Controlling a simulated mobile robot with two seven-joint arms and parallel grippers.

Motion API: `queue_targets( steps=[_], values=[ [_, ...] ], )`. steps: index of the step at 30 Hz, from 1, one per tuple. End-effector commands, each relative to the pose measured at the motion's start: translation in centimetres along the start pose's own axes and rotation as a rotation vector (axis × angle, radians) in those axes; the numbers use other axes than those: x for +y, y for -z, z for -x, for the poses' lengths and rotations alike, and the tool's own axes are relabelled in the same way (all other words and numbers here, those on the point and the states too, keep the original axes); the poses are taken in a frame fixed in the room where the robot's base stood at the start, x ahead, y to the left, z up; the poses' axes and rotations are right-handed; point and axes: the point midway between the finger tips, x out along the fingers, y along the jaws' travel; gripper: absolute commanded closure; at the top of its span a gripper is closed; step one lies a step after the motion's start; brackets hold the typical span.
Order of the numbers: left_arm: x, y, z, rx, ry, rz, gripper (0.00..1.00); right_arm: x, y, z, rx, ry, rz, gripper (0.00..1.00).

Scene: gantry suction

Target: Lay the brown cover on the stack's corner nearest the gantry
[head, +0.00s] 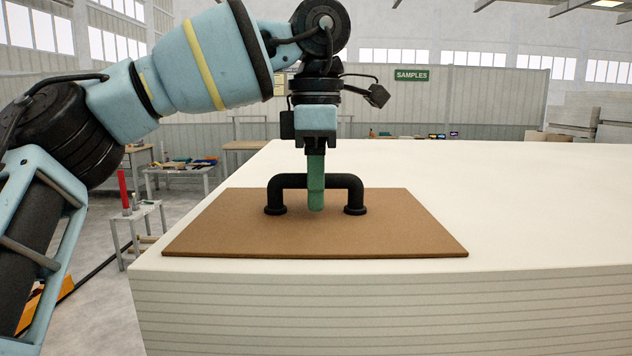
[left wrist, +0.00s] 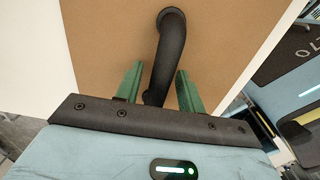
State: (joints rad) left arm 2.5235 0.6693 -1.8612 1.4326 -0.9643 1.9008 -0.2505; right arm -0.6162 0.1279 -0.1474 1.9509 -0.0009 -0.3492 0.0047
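The brown cover (head: 400,225) is a flat square board with a black bridge-shaped handle (head: 345,182) on top. It lies flat on the near left corner of the white stack (head: 540,215), close to the left and front edges. My left gripper (head: 316,205) points straight down over the handle's middle, and its green fingers reach below the bar. In the left wrist view, the fingers (left wrist: 159,78) stand on both sides of the handle (left wrist: 168,60), with narrow gaps showing. The gripper looks open around the bar. My right gripper is in neither view.
Small work tables with tools (head: 180,166) and a stand with a red cylinder (head: 124,190) are on the floor left of the stack. A green SAMPLES sign (head: 411,75) hangs on the back wall. The stack's top is bare to the right of the cover.

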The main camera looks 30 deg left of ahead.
Motion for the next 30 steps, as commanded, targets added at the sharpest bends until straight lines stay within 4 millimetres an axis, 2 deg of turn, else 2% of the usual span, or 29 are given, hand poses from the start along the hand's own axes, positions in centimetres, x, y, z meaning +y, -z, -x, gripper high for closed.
queue_targets(
  steps=[11,17,22,30],
  values=[
    [0.1,-0.1,0.1,0.002,0.002,0.000,0.55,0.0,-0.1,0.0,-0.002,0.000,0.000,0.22],
    [0.1,-0.1,2.4,0.001,0.002,0.001,0.55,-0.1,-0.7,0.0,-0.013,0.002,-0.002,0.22],
    [-0.1,0.0,5.4,-0.001,-0.004,0.003,0.55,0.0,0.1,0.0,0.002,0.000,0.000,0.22],
    [0.0,-0.1,7.3,0.003,0.000,0.001,0.55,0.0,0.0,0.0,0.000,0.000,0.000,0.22]
  ],
)
